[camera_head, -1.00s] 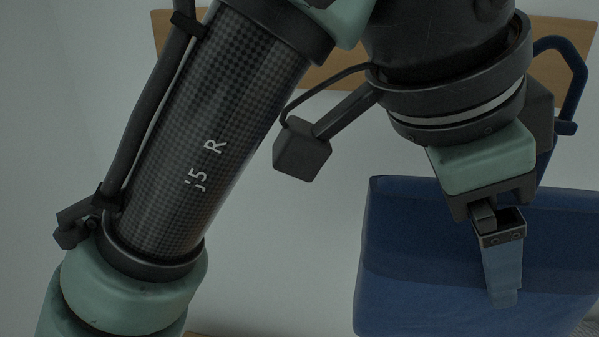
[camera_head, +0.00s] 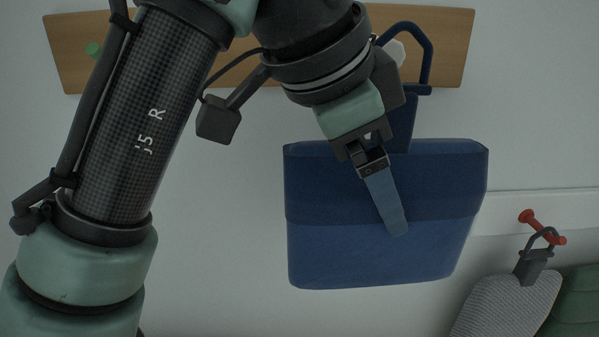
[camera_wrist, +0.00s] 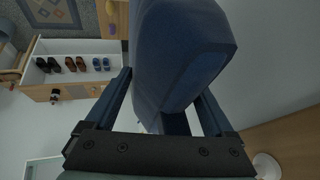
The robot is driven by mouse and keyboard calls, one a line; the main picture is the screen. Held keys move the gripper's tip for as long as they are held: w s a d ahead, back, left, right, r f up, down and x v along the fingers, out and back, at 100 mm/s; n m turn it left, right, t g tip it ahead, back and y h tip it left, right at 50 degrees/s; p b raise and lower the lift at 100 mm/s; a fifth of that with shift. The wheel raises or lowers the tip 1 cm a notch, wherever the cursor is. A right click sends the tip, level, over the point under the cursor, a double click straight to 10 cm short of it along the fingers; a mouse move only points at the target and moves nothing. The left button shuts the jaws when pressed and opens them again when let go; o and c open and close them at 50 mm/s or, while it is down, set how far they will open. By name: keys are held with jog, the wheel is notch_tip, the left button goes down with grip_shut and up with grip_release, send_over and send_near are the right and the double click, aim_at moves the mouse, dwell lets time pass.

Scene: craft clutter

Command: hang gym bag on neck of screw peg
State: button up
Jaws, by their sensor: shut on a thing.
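The blue gym bag (camera_head: 385,255) hangs upright in front of the wall, its loop handle (camera_head: 428,55) standing up over the wooden peg board. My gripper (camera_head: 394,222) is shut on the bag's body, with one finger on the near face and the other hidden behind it. In the wrist view the bag (camera_wrist: 185,50) fills the space between my fingers (camera_wrist: 163,90). A white round-headed peg (camera_head: 396,53) shows inside the handle's outline; I cannot tell whether it passes through the loop. It also shows in the wrist view (camera_wrist: 267,165). Its neck is hidden.
The wooden board (camera_head: 270,75) also carries a green peg (camera_head: 93,50) at left. A red peg (camera_head: 541,226) on a white rail at right holds a grey bag (camera_head: 508,304) beside a green one (camera_head: 577,305). A shoe shelf (camera_wrist: 72,66) stands away at left in the wrist view.

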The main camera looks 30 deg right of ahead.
jog(key=w+d+f, duration=0.1)
jog(key=w+d, duration=0.2)
jog(key=w, duration=0.2)
jog(key=shift+w+d+p, duration=0.25)
jog(key=shift+w+p, duration=0.1)
jog(key=shift+p, duration=0.1)
dwell(0.4)
jog(key=shift+f, duration=0.1)
dwell(0.5)
jog(key=o, duration=1.4)
jog(key=b+v, duration=0.2)
jog(key=v, duration=1.1)
jog(key=shift+b, duration=0.35)
